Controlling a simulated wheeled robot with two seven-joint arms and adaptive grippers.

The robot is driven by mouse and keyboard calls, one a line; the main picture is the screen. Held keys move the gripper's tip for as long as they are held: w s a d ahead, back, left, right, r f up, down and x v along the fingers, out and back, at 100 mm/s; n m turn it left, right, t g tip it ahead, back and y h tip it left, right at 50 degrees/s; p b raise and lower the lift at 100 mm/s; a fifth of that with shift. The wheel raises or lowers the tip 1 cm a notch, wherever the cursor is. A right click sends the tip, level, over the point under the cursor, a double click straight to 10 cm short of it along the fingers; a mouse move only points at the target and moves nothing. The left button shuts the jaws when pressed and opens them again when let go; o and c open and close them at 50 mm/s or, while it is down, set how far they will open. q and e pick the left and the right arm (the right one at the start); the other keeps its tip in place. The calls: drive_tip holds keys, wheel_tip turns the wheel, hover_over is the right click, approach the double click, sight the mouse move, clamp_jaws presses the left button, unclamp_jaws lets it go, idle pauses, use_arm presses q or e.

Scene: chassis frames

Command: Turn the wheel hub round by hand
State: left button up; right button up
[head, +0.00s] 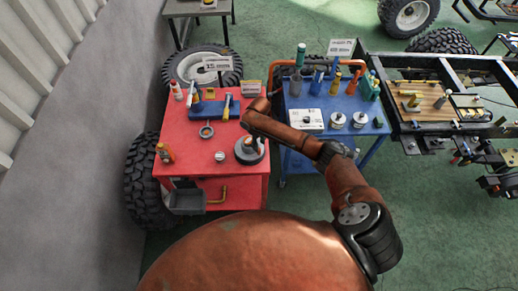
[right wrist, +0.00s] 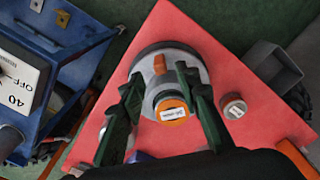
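The wheel hub (head: 249,150), a round grey part on a dark disc, sits near the right front corner of the red cart top. It also shows in the right wrist view (right wrist: 146,75), with a small orange block on its face. My right gripper (head: 252,136) is over the hub, partly hidden by its own arm in the head view. In the right wrist view its two dark green fingers (right wrist: 160,113) are apart, on either side of an orange-ringed round part (right wrist: 172,108) with a white label. Whether they touch it is unclear. My left gripper is not in view.
A blue cart (head: 368,130) with tools stands to the right. A tyre (head: 143,182) leans at the left.

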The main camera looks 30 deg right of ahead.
wheel_tip(320, 180, up, 6)
drive_tip(key=shift+f, duration=0.1)
idle(0.5)
